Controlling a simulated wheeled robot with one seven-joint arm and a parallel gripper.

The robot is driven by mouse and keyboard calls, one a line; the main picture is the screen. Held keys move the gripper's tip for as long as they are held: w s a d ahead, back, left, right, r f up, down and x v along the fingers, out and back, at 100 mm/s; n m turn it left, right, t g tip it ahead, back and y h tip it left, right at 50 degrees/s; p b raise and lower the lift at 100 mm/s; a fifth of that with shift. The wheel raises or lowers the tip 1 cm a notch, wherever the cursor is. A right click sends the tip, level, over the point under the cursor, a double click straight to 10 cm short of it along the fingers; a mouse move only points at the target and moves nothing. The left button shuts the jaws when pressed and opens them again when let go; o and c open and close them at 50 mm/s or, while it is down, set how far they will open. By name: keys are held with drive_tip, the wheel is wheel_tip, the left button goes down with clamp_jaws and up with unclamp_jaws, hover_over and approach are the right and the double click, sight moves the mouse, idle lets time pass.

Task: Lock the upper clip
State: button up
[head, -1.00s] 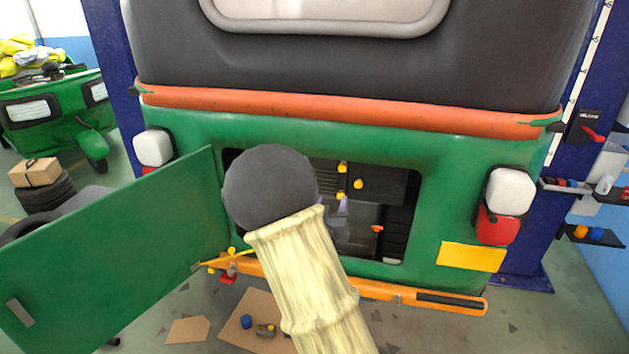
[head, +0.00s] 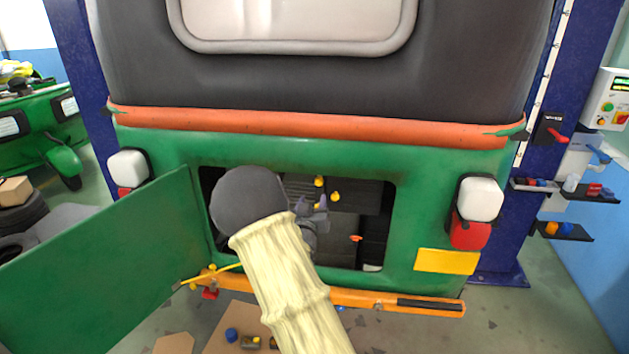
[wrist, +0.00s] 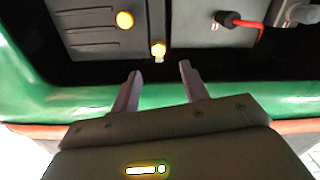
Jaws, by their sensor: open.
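Yellow clips sit on a dark ridged box inside the open rear bay of the green rickshaw. The upper clip (head: 319,181) is at the box's top edge, and another yellow piece (head: 335,197) is lower right of it. My gripper (head: 318,203) is inside the bay, just below the upper clip in the head view, open and empty. In the wrist view, which appears upside down, the upper clip (wrist: 158,50) is ahead of the gap between my open fingers (wrist: 160,72), apparently apart from them. My arm hides the bay's left part in the head view.
The bay's green door (head: 110,250) hangs open at left. The bay's green rim (wrist: 70,105) passes close to my fingers in the wrist view. An orange bumper (head: 350,297) lies below, and a blue post (head: 575,60) stands at right.

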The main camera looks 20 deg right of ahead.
sight(318, 183)
drive_tip(key=p+x, duration=0.3)
drive_tip(key=x, duration=0.5)
drive_tip(key=shift+d+r, duration=0.15)
drive_tip(key=shift+p+x, duration=0.45)
drive_tip(key=shift+x, duration=0.3)
drive_tip(key=shift+c, duration=0.5)
